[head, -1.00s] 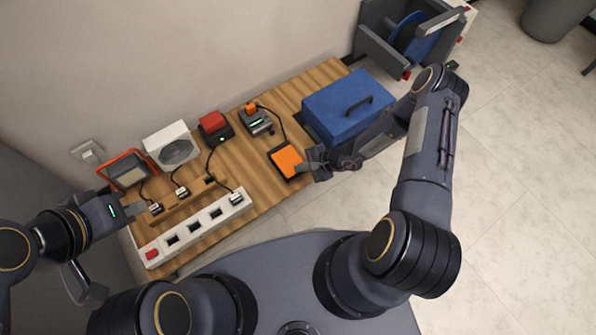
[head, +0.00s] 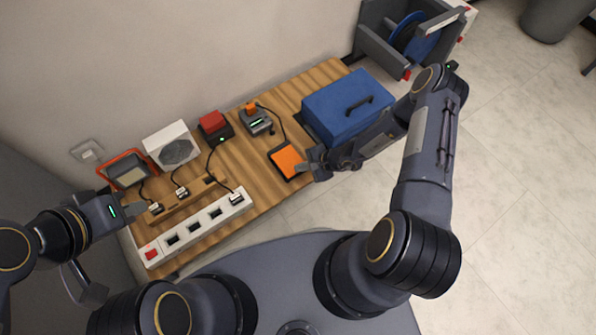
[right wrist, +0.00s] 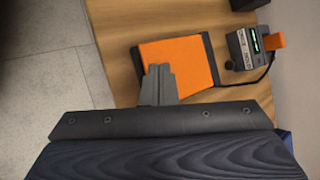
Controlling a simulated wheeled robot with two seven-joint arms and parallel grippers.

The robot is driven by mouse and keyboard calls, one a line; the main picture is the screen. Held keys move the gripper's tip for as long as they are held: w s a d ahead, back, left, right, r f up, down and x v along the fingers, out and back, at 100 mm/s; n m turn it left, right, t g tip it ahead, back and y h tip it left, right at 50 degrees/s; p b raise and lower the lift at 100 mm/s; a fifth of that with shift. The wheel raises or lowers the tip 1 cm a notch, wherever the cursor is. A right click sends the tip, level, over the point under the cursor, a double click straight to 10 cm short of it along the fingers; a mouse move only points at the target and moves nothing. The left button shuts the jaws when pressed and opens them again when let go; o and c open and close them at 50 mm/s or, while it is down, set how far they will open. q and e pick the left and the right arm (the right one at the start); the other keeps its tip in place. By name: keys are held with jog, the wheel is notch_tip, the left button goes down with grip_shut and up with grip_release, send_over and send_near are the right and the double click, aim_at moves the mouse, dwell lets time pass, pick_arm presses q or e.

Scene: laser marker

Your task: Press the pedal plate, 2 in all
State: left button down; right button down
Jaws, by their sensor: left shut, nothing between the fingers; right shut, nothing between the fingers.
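The pedal plate (head: 286,161) is an orange pad in a dark frame, lying on the wooden table. It also shows in the right wrist view (right wrist: 184,62), with a cable to the laser marker (right wrist: 250,47), a small dark box with a green display and an orange part; the marker (head: 257,122) stands behind the pedal. My right gripper (head: 302,168) is shut and empty at the pedal's right edge; its fingertips (right wrist: 159,72) overlap the plate's near part in the right wrist view. I cannot tell whether they touch. My left gripper (head: 133,203) is shut and empty at the table's left end.
A blue toolbox (head: 346,106) stands right of the pedal, close to my right arm. A white power strip (head: 196,228) lies along the front left. A red-topped box (head: 213,124), a white fan unit (head: 172,146) and an orange-framed lamp (head: 126,171) line the back.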

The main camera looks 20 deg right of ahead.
jog(key=shift+f, duration=0.4)
jog(key=shift+f+b, duration=0.85)
jog(key=shift+f, duration=0.05)
dwell(0.9)
dwell(0.5)
jog(key=shift+r+p, duration=1.15)
jog(key=shift+r, duration=0.2)
jog(key=shift+r, duration=0.1)
notch_tip(320, 180, up, 5)
jog(key=p, duration=0.4)
